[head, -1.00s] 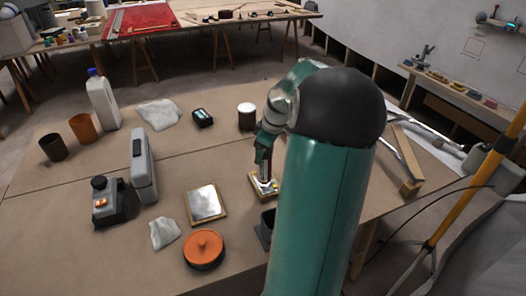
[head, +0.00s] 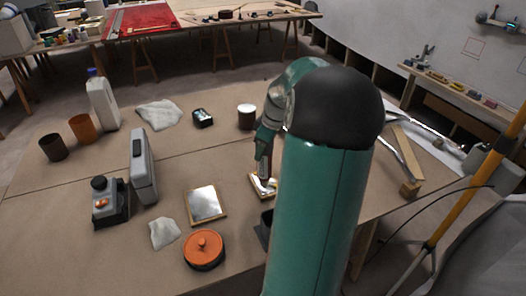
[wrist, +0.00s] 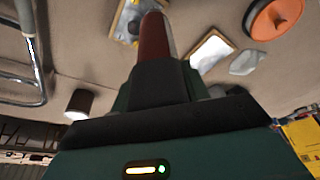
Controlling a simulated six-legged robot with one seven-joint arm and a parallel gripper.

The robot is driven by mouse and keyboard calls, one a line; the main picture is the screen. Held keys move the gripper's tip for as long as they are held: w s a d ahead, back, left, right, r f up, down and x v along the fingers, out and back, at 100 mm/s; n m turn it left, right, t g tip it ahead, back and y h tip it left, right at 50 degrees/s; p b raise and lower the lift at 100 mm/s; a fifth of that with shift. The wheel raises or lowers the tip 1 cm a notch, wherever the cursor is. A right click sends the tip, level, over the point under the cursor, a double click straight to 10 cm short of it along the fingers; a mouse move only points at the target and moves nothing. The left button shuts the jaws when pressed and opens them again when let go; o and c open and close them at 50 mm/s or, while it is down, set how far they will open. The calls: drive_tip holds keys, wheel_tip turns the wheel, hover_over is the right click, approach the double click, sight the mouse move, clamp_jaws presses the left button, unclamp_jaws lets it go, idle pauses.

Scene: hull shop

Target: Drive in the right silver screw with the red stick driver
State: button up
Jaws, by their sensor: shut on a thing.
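My gripper (head: 264,178) is shut on the red stick driver, just above a small light-edged board (head: 254,186) on the table. In the wrist view the driver's red shaft (wrist: 153,38) sticks out from the dark jaws towards the board (wrist: 125,22). The driver's tip and the board's middle are hidden behind the shaft there. Shiny silver patches show on the board, but I cannot make out the right silver screw or whether the tip touches it. In the head view my arm covers the board's right side.
A framed shiny plate (head: 206,204), a crumpled cloth (head: 164,233) and an orange round lid (head: 204,248) lie left of the board. A dark box (head: 264,228) stands in front, partly behind my arm. A white-topped can (head: 247,117) stands behind. A metal tube frame (head: 402,160) lies right.

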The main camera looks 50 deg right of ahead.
drive_tip(key=shift+r, duration=2.2)
